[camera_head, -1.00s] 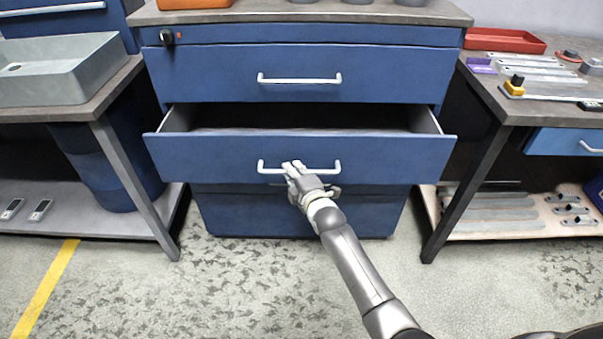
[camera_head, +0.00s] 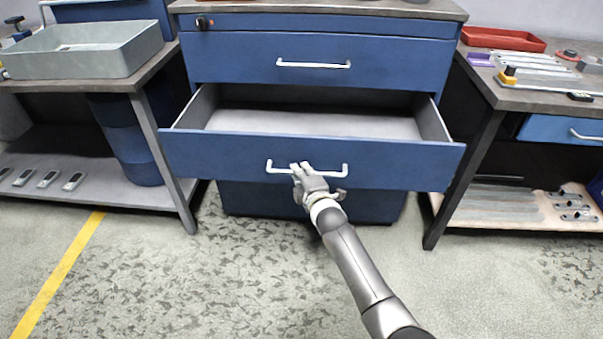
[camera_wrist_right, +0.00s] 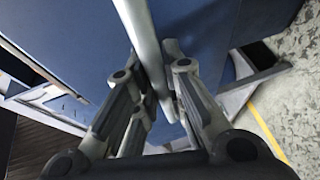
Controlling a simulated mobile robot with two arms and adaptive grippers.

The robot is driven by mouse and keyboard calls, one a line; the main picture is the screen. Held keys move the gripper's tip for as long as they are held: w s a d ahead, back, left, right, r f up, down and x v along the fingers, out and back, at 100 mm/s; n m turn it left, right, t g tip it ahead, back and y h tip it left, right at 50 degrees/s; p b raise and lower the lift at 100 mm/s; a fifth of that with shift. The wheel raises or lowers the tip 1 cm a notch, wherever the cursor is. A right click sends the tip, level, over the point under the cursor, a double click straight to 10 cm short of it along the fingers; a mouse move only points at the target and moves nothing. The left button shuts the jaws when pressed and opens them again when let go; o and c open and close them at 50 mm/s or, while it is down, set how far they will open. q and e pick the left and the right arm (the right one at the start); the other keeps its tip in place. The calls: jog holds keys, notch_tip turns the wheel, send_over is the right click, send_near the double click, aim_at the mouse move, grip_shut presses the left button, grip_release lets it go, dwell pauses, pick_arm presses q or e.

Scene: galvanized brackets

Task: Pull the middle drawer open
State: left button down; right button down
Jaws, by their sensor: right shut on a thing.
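The blue cabinet's middle drawer (camera_head: 225,155) stands well out from the cabinet, and its grey inside (camera_head: 320,123) looks empty. Its white bar handle (camera_head: 333,174) runs across the drawer front. My right gripper (camera_head: 303,170) is shut on the handle, left of its middle. In the right wrist view the handle (camera_wrist_right: 146,40) passes between the fingers of my right gripper (camera_wrist_right: 160,92). The drawer above (camera_head: 390,62) is closed. The lower drawer front (camera_head: 380,205) is partly hidden by the open drawer. My left gripper is not in view.
A workbench with a grey bin (camera_head: 95,55) stands at the left. Another bench at the right holds a red tray (camera_head: 500,39) and metal brackets. Their legs flank the cabinet. The speckled floor (camera_head: 210,290) in front is clear, with a yellow line (camera_head: 62,270) at the left.

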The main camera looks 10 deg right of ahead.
jog(key=c, duration=1.8)
grip_release()
jog(key=shift+o, duration=0.2)
jog(key=v, duration=1.2)
jog(key=shift+f, duration=0.15)
